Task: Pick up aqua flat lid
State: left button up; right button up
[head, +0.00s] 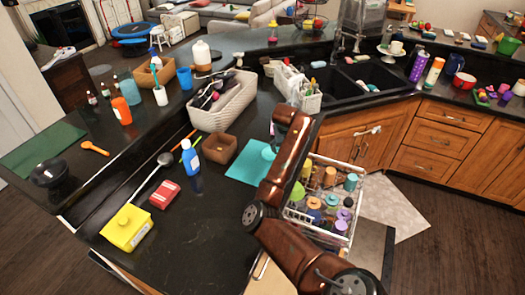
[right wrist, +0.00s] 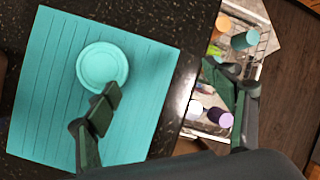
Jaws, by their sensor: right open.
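The aqua flat lid (right wrist: 101,66) is round and lies flat on a ribbed aqua mat (right wrist: 40,85) in the right wrist view. In the head view the lid (head: 268,152) shows partly beside my right arm, on the mat (head: 242,168). My right gripper (right wrist: 160,80) is open and empty above the counter edge. One finger overlaps the lower right rim of the lid in the picture; I cannot tell whether it touches. The other finger is over the open rack side. In the head view my right gripper (head: 285,130) is mostly hidden by its arm. My left gripper is not in view.
A pulled-out dish rack (head: 297,214) with several cups and bottles is right of the counter, under my right arm.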

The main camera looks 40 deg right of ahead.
jog(key=t+y, duration=0.2)
send_near(270, 152)
jog(key=shift+s+d+f, duration=0.1)
jog(key=shift+d+f, duration=0.1)
jog(key=shift+f, duration=0.3)
jog(key=shift+n, duration=0.3)
jog(key=x, duration=0.6)
jog(key=shift+w+a, duration=0.25)
jog(key=shift+w+d+f, duration=0.1)
jog(key=shift+f, duration=0.35)
jog(key=shift+c, duration=0.7)
jog(key=c, duration=1)
jog(key=shift+r, duration=0.15)
